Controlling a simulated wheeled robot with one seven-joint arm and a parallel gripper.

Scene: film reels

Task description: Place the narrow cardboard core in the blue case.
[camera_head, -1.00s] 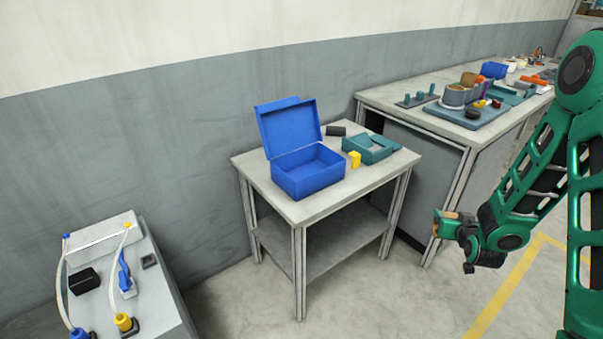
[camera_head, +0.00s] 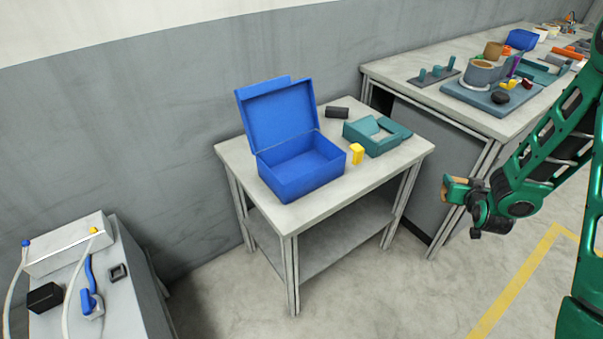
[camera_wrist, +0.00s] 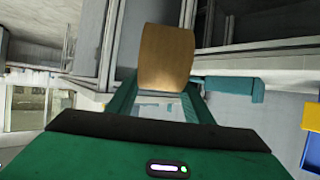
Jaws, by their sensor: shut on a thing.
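The blue case (camera_head: 300,188) stands on the small grey table with its lid (camera_head: 280,115) raised at the back. Its inside looks empty from here. My gripper (camera_head: 457,187) is shut on a tan cardboard core (camera_wrist: 166,58), which fills the space between the fingers in the wrist view. In the head view, my gripper is held in the air to the right of the small table, apart from the case. The core's far end is hidden.
The small table (camera_head: 235,157) also bears a yellow block (camera_head: 356,153), an open teal box (camera_head: 372,145) and a dark block (camera_head: 337,112). A long bench (camera_head: 390,72) with several parts stands behind at right. A grey cabinet with cables (camera_head: 127,307) stands at lower left.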

